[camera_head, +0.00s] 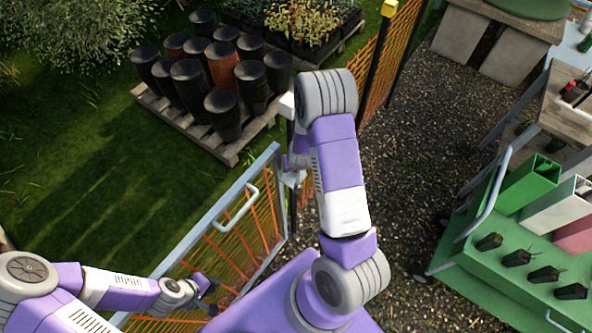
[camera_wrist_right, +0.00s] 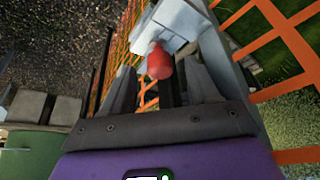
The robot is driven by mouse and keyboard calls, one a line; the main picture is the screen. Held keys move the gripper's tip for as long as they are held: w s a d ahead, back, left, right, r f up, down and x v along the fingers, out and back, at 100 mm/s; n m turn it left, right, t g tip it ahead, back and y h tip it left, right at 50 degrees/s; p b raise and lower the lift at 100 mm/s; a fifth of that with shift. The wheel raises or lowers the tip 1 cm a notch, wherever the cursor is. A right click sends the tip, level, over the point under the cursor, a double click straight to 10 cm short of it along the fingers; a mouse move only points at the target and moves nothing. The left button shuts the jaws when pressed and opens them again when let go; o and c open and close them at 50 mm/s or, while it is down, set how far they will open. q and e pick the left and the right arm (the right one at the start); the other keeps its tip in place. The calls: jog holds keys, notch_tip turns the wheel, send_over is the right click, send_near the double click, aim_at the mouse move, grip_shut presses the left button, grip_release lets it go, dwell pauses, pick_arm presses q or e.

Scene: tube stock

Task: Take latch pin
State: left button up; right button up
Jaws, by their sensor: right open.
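The latch pin shows in the right wrist view as a red rounded knob (camera_wrist_right: 159,62) in front of a pale grey latch block (camera_wrist_right: 172,28) on the gate. My right gripper (camera_wrist_right: 163,80) is open, with a dark finger on each side of the knob. I cannot tell whether either finger touches it. In the head view the right arm reaches to the gate's latch side, and its wrist and the post hide the pin. My left gripper (camera_head: 208,290) hangs low in front of the gate's orange mesh, away from the latch; its jaw gap is unclear.
The grey-framed gate (camera_head: 212,217) with a white handle (camera_head: 238,210) stands across the middle. Behind it a pallet (camera_head: 231,153) holds black pots on grass. A gravel path (camera_head: 400,150) runs to the right. A green cart (camera_head: 480,270) with pots stands at the right edge.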

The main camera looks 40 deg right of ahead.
jog(key=shift+w+f, duration=0.1)
jog(key=shift+f, duration=0.25)
jog(key=shift+c, duration=0.4)
grip_shut()
jog(key=shift+r, duration=0.15)
